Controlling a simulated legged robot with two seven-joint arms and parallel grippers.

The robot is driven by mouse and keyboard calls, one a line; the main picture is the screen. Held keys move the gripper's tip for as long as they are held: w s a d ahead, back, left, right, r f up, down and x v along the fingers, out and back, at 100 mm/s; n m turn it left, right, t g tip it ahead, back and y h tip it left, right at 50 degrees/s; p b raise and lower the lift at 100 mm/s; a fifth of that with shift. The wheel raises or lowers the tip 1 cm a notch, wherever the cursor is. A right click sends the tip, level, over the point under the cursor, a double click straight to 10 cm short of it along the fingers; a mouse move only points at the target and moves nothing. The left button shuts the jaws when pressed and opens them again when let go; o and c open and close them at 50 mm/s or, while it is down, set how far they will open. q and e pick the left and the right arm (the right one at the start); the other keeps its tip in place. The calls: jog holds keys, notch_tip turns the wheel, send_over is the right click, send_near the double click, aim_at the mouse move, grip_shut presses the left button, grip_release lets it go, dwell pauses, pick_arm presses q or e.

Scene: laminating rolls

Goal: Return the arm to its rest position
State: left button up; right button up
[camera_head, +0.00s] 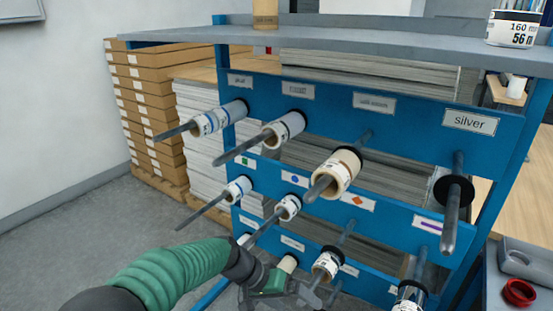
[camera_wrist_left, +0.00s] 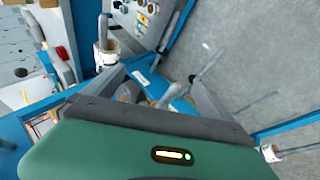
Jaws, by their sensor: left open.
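My left arm, in a green sleeve, comes in from the bottom left of the head view. My left gripper (camera_head: 290,289) is low in front of the blue rack (camera_head: 395,135), near the lowest row of rolls. In the left wrist view its two dark fingers (camera_wrist_left: 152,88) stand wide apart, with no roll held between them. A small cream roll (camera_head: 287,263) shows just behind the gripper in the head view; whether they touch I cannot tell. My right gripper is in neither view.
Rods with white rolls (camera_head: 285,130) stick out from the rack towards me. A cream roll (camera_head: 337,172) sits mid-rack. The rod under the "silver" label (camera_head: 470,122) bears no roll. Stacked boxes (camera_head: 145,110) stand behind left. A red ring (camera_head: 519,292) lies right. Floor at left (camera_head: 70,235) is clear.

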pick_arm(q)
jog(key=s+a+f+n+t+y, duration=0.1)
jog(key=s+a+f+n+y, duration=0.2)
jog(key=s+a, duration=0.75)
jog(key=s+a+f+n+t+y, duration=0.1)
jog(key=s+a+f+y, duration=0.35)
jog(key=a, duration=0.95)
jog(key=w+p+v, duration=0.1)
jog(key=p+v, duration=1.4)
jog(key=v, duration=0.2)
jog(key=shift+w+d+r+p, duration=0.2)
jog(key=shift+w+d+p, duration=0.1)
jog(key=shift+d, duration=0.3)
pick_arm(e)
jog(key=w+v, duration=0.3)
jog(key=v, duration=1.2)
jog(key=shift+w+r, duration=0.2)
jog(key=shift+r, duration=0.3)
pick_arm(q)
jog(key=shift+s+a+y, duration=0.1)
jog(key=shift+y, duration=0.15)
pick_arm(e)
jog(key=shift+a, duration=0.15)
